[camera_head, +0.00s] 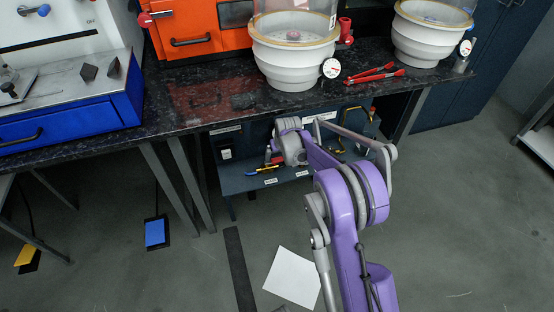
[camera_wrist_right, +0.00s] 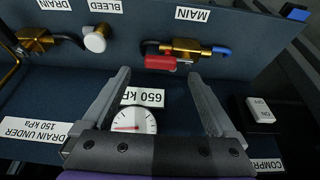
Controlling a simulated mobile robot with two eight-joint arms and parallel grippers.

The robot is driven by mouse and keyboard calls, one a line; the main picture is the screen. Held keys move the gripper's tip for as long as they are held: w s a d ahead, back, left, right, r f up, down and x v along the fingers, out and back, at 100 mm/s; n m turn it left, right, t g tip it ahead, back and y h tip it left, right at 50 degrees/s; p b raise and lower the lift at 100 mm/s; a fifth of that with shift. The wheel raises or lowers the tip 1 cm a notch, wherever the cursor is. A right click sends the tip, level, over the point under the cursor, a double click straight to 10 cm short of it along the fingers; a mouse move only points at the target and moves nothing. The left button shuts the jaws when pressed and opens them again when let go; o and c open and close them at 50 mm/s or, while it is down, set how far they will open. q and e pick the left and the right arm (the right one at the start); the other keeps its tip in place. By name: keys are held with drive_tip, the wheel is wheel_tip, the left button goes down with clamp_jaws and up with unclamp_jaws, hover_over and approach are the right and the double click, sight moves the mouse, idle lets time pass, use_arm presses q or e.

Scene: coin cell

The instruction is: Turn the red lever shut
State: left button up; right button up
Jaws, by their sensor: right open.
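In the right wrist view, a short red lever (camera_wrist_right: 160,62) sits on a brass valve (camera_wrist_right: 187,49) on a dark panel, by a label reading MAIN. The lever lies roughly along the line of the valve's pipe. My right gripper (camera_wrist_right: 158,76) is open, its two fingers on either side of the lever's lower side in the picture. No contact with the lever can be made out. In the head view my purple right arm (camera_head: 345,215) reaches under the bench, and its wrist hides part of the panel. My left gripper is in neither view.
In the right wrist view, a pressure gauge (camera_wrist_right: 133,121) with a 650 kPa label lies between the fingers. A white knob (camera_wrist_right: 96,41) is at the left and a switch (camera_wrist_right: 259,112) at the right. The bench (camera_head: 225,103) overhangs the panel.

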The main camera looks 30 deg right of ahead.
sight(277, 159)
drive_tip(key=x, duration=0.4)
drive_tip(key=shift+b, duration=0.4)
drive_tip(key=c, duration=1.4)
drive_tip(key=shift+o, duration=0.2)
